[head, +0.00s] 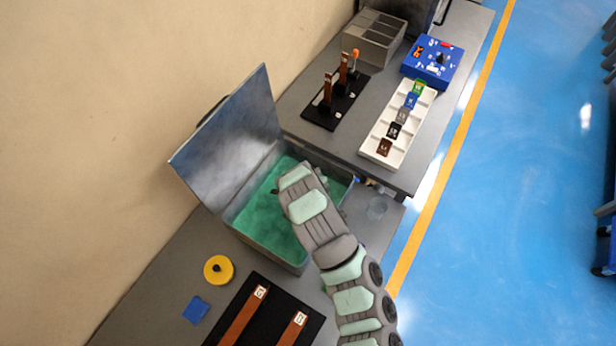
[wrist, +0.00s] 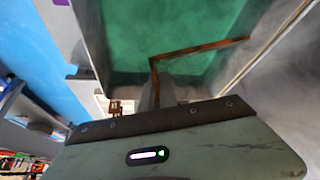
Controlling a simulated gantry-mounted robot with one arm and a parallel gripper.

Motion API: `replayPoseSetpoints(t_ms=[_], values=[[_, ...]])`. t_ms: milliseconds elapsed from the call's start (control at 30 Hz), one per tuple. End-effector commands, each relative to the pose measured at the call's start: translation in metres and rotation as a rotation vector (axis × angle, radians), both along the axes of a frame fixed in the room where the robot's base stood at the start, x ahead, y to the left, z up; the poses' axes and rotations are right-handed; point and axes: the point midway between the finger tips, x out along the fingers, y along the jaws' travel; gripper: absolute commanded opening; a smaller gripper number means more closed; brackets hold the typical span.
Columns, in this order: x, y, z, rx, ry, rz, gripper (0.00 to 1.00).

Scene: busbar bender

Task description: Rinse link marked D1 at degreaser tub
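The degreaser tub (head: 262,212) stands on the bench with its lid (head: 225,125) tilted open and green liquid (head: 262,220) inside. My arm reaches over the tub in the head view, hiding part of it and my fingertips. In the wrist view my gripper (wrist: 163,88) is shut on a bent copper link (wrist: 200,49), held at one end over the green liquid (wrist: 170,30). I cannot tell whether the link touches the liquid. No marking on it is readable. Two more copper links (head: 243,318) (head: 290,330) with white labels lie on a black board at the bottom.
A yellow disc (head: 218,269) and a blue pad (head: 196,309) lie left of the black board. Beyond the tub are a black stand (head: 335,104) with upright copper pieces, a white tray (head: 399,123) with coloured tags, a blue box (head: 433,64) and a grey bin (head: 374,40).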

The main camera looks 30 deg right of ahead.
Motion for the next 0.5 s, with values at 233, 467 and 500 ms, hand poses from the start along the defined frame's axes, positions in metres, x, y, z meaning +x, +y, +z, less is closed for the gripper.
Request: replayPoseSetpoints(t_ms=[233, 467, 500], values=[[-0.001, 0.0, -0.03, 0.001, 0.003, -0.001, 0.0], [0.001, 0.001, -0.052, 0.0, -0.002, 0.002, 0.0], [0.001, 0.001, -0.056, 0.0, -0.001, 0.003, 0.0]])
